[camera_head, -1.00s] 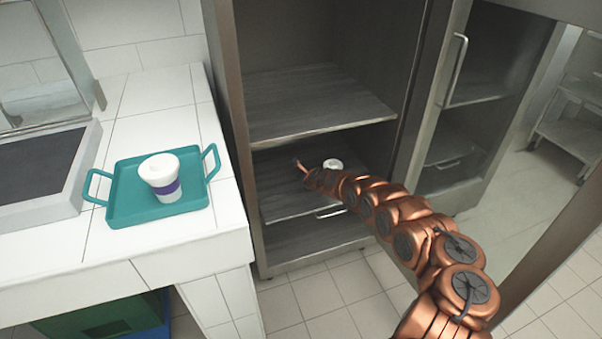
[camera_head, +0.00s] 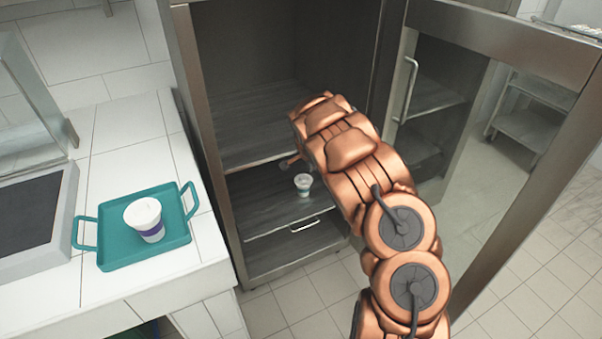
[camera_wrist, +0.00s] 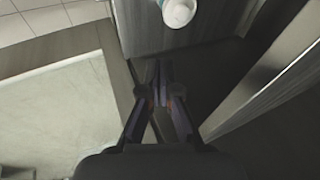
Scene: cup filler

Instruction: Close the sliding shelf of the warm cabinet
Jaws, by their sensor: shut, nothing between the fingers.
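The warm cabinet (camera_head: 208,138) stands open in the middle of the head view. Its sliding shelf (camera_head: 262,218) is the dark lower shelf with a metal handle (camera_head: 304,226) at its front edge. I cannot tell exactly how far out it sits. A white cup (camera_head: 303,184) stands upright on the shelf; it also shows at the top of the wrist view (camera_wrist: 178,12). My gripper (camera_head: 289,160) is mostly hidden by my arm in the head view, above the shelf and behind the cup. In the wrist view my gripper (camera_wrist: 158,85) is shut and empty, apart from the cup.
A glass door (camera_head: 478,120) with a vertical handle stands open at right. An upper shelf (camera_head: 250,120) lies above the sliding shelf. On the tiled counter (camera_head: 150,110) at left, a teal tray (camera_head: 115,254) holds a white cup (camera_head: 144,218) with a purple band. Floor is clear below.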

